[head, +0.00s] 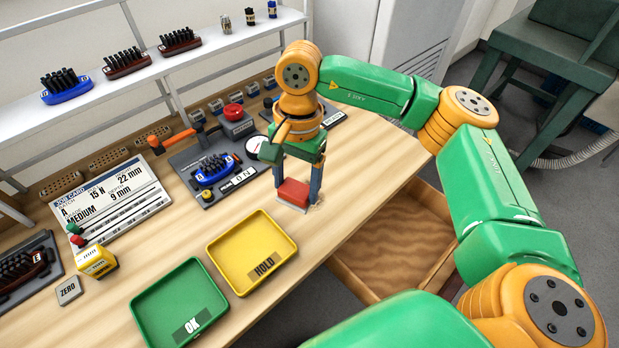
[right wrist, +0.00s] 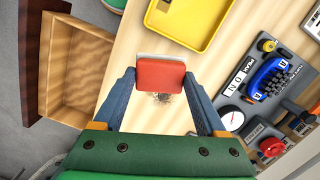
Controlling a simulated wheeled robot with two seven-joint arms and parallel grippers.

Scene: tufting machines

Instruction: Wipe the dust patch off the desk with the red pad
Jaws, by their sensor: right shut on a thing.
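The red pad (head: 293,193) is a small red block with a pale underside. My right gripper (head: 297,196) is shut on it, a finger on each side, at the desk top (head: 345,210). The pad (right wrist: 161,74) also shows between the fingers of my right gripper (right wrist: 160,85) in the right wrist view. The dust patch (right wrist: 161,97) is a small dark speckled spot on the wood, right beside the pad's near edge in that view. Whether the pad presses on the desk is hard to tell. My left gripper is not in view.
A yellow HOLD tray (head: 284,243) and a green OK tray (head: 137,307) stand left of the pad. A grey fixture with a blue brush (head: 212,170) and a dial is behind. An open drawer (head: 395,250) sticks out at the front edge. Bare desk lies around the pad.

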